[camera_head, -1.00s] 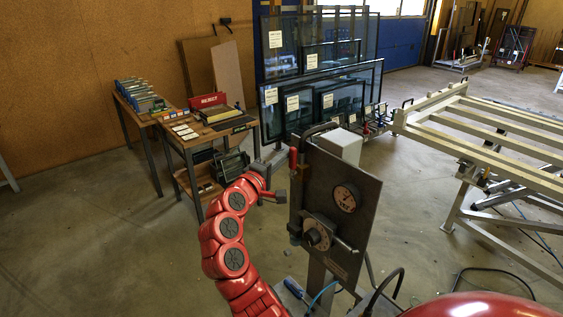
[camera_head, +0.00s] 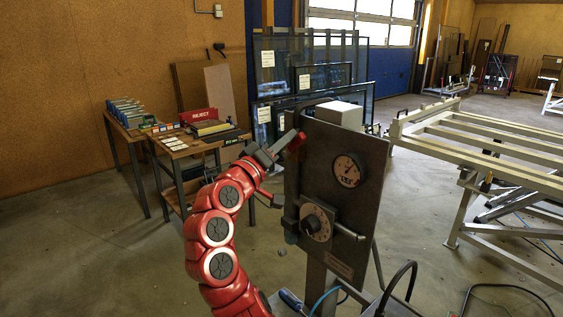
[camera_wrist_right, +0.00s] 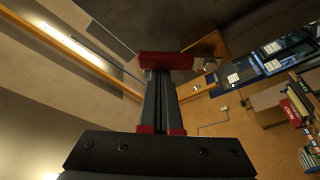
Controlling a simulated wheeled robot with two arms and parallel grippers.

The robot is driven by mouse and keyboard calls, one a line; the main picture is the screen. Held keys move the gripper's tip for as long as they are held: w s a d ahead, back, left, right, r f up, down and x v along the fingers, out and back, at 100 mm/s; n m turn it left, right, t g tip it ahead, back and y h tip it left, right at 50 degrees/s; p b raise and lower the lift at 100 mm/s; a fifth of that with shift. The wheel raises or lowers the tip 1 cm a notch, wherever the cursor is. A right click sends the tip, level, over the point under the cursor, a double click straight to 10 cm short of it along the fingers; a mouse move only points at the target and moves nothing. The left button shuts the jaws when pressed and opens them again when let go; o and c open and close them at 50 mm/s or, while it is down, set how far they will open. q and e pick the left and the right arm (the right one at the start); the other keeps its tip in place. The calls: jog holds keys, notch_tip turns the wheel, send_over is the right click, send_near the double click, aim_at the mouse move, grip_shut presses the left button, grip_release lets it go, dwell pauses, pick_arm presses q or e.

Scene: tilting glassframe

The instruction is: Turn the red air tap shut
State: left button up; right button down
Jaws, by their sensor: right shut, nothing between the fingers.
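The red air tap (camera_head: 297,142) sits at the upper left edge of an upright grey panel (camera_head: 340,235). Its red handle looks tilted in the head view, partly hidden by my gripper. In the right wrist view the red handle (camera_wrist_right: 166,61) lies crosswise just beyond my fingertips. My right gripper (camera_head: 285,142) is beside the tap, with its fingers shut and nothing between them. The shut fingers (camera_wrist_right: 160,80) point at the handle's underside in the wrist view; I cannot tell whether they touch it. My left gripper is not in view.
The panel carries a round gauge (camera_head: 347,171) and a dial (camera_head: 317,223) with a lever. A white box (camera_head: 339,114) stands behind its top. A workbench (camera_head: 190,147) stands left, glass panes behind, a slatted frame table (camera_head: 480,145) right. Open floor lies left.

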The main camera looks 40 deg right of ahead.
jog(key=m+b, duration=0.2)
jog(key=s+f+m+g+h+b, duration=0.1)
jog(key=m+b, duration=0.1)
jog(key=f+m+g+b, duration=0.1)
jog(key=m+b, duration=0.1)
jog(key=shift+s+f, duration=0.1)
jog(key=shift+s, duration=0.25)
jog(key=m+g+b, duration=0.1)
jog(key=m, duration=0.1)
jog(key=s+f+m+g+b, duration=0.1)
jog(key=m, duration=0.1)
jog(key=shift+h, duration=0.4)
jog(key=shift+f, duration=0.2)
